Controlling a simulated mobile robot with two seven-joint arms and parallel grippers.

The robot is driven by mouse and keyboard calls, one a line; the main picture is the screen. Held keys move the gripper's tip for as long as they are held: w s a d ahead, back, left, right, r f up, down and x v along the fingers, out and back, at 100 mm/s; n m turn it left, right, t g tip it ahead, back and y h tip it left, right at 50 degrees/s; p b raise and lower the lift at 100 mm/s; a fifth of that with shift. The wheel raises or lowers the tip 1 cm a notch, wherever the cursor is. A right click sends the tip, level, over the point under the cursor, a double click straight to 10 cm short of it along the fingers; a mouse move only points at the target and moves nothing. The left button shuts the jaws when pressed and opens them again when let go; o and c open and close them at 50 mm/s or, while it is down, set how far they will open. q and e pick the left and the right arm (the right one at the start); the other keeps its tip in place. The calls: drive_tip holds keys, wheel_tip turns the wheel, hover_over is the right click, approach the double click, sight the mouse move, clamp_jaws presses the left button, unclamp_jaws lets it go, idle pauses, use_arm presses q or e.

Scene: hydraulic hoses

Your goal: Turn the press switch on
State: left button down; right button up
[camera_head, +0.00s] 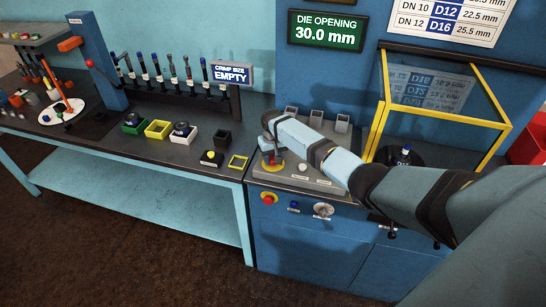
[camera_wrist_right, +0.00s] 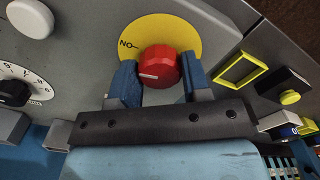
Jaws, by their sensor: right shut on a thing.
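The press switch is a red knob (camera_wrist_right: 158,66) with a white pointer line, on a yellow round plate (camera_wrist_right: 186,38) with black lettering and a mark at its left. In the right wrist view the pointer line lies toward the left, a little below the printed mark. My right gripper (camera_wrist_right: 160,78) has its two blue fingers on either side of the knob and is shut on it. In the head view my right gripper (camera_head: 271,153) is over the yellow plate (camera_head: 273,167) on the blue press's sloped grey panel, and largely hides the knob. My left gripper is not in view.
A white button (camera_head: 303,168) is right of the switch. A red button (camera_head: 268,198) and a dial (camera_head: 323,210) are on the front. A yellow-framed guard (camera_head: 377,130) stands at right. The workbench (camera_head: 100,140) at left holds small trays and a tool rack.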

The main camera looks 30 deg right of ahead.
sight(273, 157)
drive_tip(key=shift+m, duration=1)
drive_tip(key=shift+r, duration=0.1)
drive_tip(key=o, duration=0.9)
wheel_tip(273, 157, up, 14)
drive_tip(key=shift+f+b, duration=0.1)
drive_tip(key=shift+b, duration=0.8)
